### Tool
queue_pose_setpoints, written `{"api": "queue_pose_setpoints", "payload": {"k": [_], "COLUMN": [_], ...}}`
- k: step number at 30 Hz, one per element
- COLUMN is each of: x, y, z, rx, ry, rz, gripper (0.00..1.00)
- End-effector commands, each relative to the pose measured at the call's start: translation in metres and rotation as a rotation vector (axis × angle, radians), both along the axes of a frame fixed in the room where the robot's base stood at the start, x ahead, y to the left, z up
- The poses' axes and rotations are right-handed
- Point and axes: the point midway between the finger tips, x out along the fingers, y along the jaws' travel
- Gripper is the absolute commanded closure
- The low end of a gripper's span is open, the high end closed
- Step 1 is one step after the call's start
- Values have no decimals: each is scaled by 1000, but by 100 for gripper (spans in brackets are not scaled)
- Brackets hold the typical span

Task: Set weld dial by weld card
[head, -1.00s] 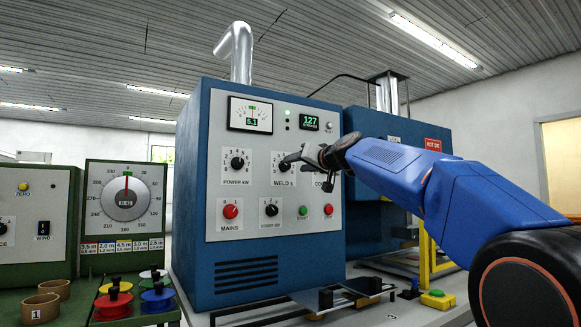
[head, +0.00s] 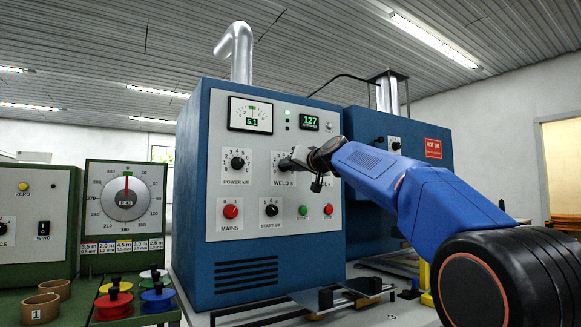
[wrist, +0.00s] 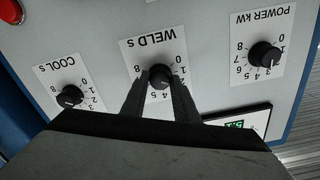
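The weld dial (wrist: 160,77) is a black knob on a white plate marked WELD s, upside down in the wrist view. My gripper (wrist: 160,84) has one dark finger on each side of this knob, with the tips at its edges. I cannot tell whether they press on it. The knob's pointer setting is not clear between the fingers. I cannot make out a weld card in either view.
The POWER kW dial (head: 238,163) and COOL s dial (wrist: 70,96) flank the weld dial on the blue cabinet (head: 190,200). Below are a red MAINS button (head: 230,211), a black START BY knob (head: 271,210), and green (head: 303,210) and red (head: 328,210) buttons.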

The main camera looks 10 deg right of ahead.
Motion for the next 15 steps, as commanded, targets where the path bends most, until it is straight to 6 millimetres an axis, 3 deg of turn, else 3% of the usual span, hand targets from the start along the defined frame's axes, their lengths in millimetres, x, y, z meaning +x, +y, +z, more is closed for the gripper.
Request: {"api": "queue_pose_setpoints", "payload": {"k": [15], "x": [0], "y": [0], "z": [0], "rx": [144], "ry": [47], "rz": [0], "gripper": [95]}}
